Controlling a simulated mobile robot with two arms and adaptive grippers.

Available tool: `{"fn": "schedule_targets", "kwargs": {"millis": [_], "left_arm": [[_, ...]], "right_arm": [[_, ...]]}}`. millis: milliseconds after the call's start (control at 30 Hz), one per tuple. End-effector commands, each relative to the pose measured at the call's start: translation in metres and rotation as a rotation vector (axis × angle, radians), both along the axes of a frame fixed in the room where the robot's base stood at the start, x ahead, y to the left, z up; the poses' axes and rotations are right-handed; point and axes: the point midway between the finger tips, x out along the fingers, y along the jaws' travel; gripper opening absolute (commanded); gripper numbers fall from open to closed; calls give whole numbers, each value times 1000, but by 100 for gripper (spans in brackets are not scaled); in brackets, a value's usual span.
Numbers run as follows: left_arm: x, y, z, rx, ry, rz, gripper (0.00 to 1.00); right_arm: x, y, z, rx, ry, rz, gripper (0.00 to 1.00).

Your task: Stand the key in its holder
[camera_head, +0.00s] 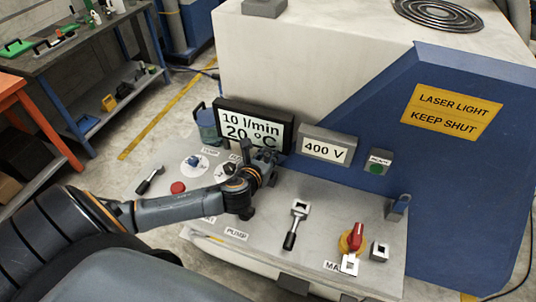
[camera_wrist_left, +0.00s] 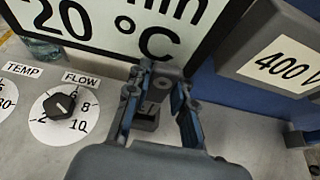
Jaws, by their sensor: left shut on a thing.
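My left gripper (camera_head: 264,160) is over the grey control panel, below the water display. In the left wrist view its two blue-padded fingers (camera_wrist_left: 160,88) are closed around a small grey piece, which looks like the key (camera_wrist_left: 157,84). The fingers hide much of it. A grey block with a dark opening (camera_wrist_left: 148,121) shows just below the held piece; I cannot tell whether they touch. My right gripper is not in view.
The display (camera_head: 252,125) and the 400 V box (camera_head: 325,146) stand close behind the gripper. The FLOW knob (camera_wrist_left: 60,104) is to its left. A black-handled lever (camera_head: 291,238) and the red switch (camera_head: 355,238) rise from the panel (camera_head: 325,222). Bare panel lies between them.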

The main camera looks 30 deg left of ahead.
Motion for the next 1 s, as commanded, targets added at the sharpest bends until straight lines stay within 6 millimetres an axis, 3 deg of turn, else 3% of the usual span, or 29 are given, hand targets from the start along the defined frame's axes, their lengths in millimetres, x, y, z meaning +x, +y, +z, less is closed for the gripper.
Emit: {"fn": "schedule_targets", "kwargs": {"millis": [1000], "left_arm": [[0, 0, -2, 0, -1, 0, 0]], "right_arm": [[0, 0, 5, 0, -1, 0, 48]]}}
